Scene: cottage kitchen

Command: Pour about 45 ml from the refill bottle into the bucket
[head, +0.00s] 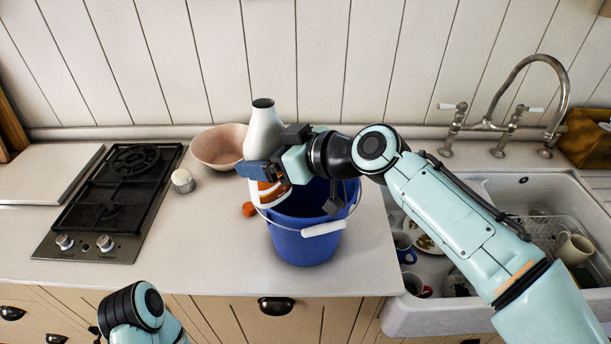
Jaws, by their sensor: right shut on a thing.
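The refill bottle (263,135) is white with an orange label low on its side and a dark opening at its top. It is roughly upright, at the left rim of the blue bucket (307,243). My right gripper (262,171) is shut around the bottle's middle; the gripper and wrist hide part of the bottle and of the bucket's opening. The bucket stands on the counter with its white-gripped handle hanging at the front. I cannot tell whether the bottle's base touches anything. Of my left arm, a part shows at the bottom left; its gripper is out of view.
A pink bowl (218,147), a small white jar (183,181) and an orange round thing (249,209) are left of the bucket. A gas hob (112,199) lies farther left. A sink (512,193) with dishes and a tap (512,115) is at right. The front-left counter is clear.

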